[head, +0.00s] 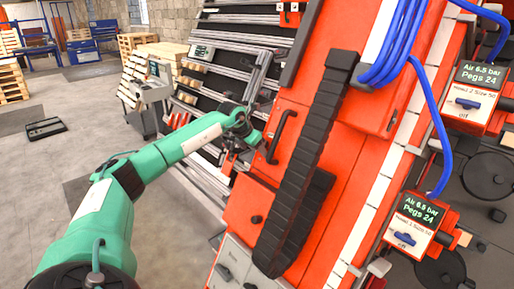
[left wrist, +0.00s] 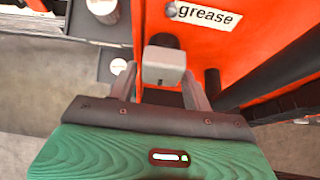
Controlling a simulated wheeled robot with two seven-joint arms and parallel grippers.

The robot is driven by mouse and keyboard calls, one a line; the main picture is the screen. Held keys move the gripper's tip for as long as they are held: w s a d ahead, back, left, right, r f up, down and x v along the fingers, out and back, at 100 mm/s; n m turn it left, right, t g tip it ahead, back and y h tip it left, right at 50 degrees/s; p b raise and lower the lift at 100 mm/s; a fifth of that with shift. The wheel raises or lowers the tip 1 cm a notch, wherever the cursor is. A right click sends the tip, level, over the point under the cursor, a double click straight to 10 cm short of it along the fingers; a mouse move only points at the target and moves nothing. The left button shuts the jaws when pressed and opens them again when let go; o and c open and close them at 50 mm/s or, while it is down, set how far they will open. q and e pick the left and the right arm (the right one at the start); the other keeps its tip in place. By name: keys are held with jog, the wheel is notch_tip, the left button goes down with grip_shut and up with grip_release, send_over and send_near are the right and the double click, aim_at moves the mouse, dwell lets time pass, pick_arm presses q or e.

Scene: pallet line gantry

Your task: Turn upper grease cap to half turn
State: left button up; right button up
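A pale grey, block-shaped cap (left wrist: 163,66) on a black stem stands out from the orange panel, just below a white "grease" label (left wrist: 204,15). My left gripper (left wrist: 160,76) has its two grey fingers spread, one on each side of the cap. A small gap shows at the left finger; whether the right finger touches cannot be told. In the head view my left gripper (head: 243,136) is at the left side of the orange machine and its fingertips and the cap are hard to make out. My right gripper is not in view.
The orange machine has a black handle (head: 281,137) and a thick black cable chain (head: 305,165) close right of my gripper. Racks with rails (head: 235,60) stand behind it. Blue hoses (head: 398,45) hang at right. Open floor (head: 95,100) lies to the left.

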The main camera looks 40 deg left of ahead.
pick_arm(q)
jog(key=shift+o, duration=0.3)
jog(key=shift+a+r, duration=0.1)
jog(key=shift+r, duration=0.1)
jog(key=shift+r, duration=0.1)
jog(key=shift+s+r, duration=0.15)
jog(key=shift+r, duration=0.05)
jog(key=b+v, duration=0.3)
jog(key=v, duration=1)
jog(key=shift+s, duration=0.1)
